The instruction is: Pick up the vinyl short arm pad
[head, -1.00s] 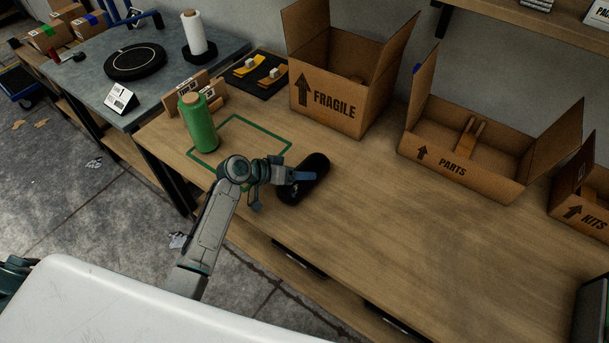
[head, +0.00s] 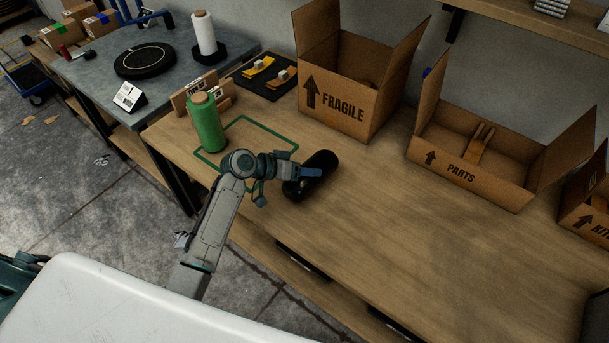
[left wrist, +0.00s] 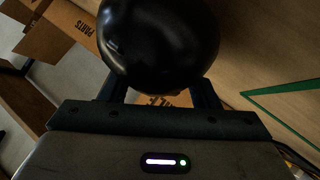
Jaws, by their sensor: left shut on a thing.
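The vinyl short arm pad is a glossy black, rounded, elongated piece (head: 318,167) near the front edge of the wooden bench in the head view. My left gripper (head: 309,173) is shut on it, with a finger across its side. In the left wrist view the black arm pad (left wrist: 160,45) fills the space between the two fingers of my left gripper (left wrist: 158,92) and hides their tips. I cannot tell whether the pad touches the bench. My right gripper is not in view.
A FRAGILE box (head: 342,107) and a PARTS box (head: 462,175) stand behind. A KITS box (head: 585,210) is at the right. The wooden bench's front right (head: 450,260) is clear.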

